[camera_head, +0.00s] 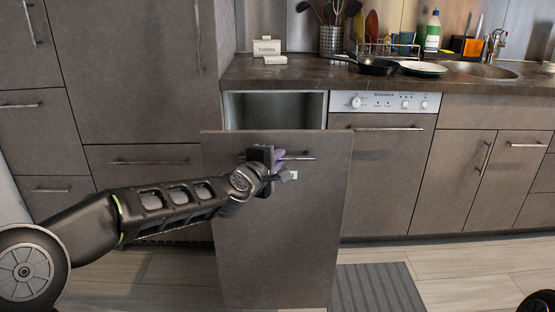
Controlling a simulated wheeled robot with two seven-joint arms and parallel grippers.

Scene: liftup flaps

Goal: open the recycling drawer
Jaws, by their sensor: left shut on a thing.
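The recycling drawer (285,235) has a tall grey-brown front with a metal bar handle (300,157) near its top. The front stands out from the cabinet, and the pale opening (275,108) shows behind and above it. My left gripper (284,168) is at the handle's left part and is shut on it. The arm and gripper hide part of the front and the handle's left end. My right gripper is not in view; only a dark piece shows at the lower right corner.
The dishwasher (383,185) stands right of the drawer, with a striped mat (376,288) on the floor before it. The counter (300,74) above holds a black pan (378,67), a plate and a sink. Wooden floor in front looks clear.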

